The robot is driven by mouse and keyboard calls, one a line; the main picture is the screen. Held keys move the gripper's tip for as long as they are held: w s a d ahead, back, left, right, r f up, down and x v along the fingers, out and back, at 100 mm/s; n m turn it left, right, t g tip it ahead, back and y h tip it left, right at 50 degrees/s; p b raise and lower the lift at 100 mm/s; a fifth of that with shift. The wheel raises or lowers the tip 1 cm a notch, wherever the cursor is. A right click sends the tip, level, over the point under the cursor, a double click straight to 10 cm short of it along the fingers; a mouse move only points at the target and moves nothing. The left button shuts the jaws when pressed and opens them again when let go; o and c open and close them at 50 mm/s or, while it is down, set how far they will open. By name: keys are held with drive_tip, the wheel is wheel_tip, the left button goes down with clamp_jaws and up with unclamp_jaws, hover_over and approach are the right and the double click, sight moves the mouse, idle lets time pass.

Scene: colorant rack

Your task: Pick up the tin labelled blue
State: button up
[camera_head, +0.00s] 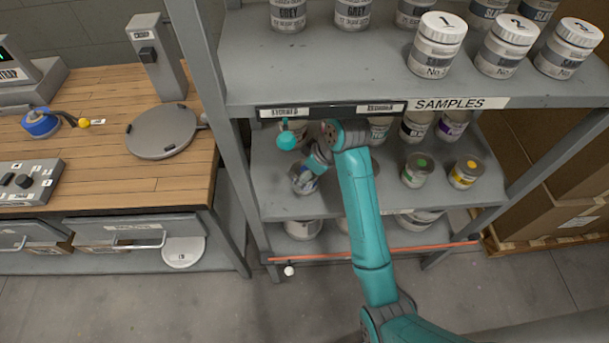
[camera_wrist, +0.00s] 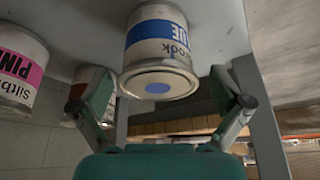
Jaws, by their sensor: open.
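The blue tin (camera_wrist: 157,50) is a pale can with a blue band marked BLUE and a blue dot on its end. In the wrist view it appears upside down, between and just beyond the fingers of my gripper (camera_wrist: 165,103). The fingers are spread open, one on each side, and I see no grip on the tin. In the head view a tin (camera_head: 303,181) with a bluish mark stands at the left of the middle shelf, partly hidden by my gripper (camera_head: 306,170).
A pink-labelled tin (camera_wrist: 20,68) is at the left in the wrist view. In the head view, green-dot (camera_head: 418,171) and yellow-dot (camera_head: 466,173) tins stand further right on the middle shelf (camera_head: 270,205). The upper shelf (camera_head: 330,75) overhangs it, and a rack post (camera_head: 205,100) is left.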

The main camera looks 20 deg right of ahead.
drive_tip(key=shift+x, duration=2.2)
drive_tip(key=shift+d, duration=0.15)
drive_tip(key=c, duration=1.2)
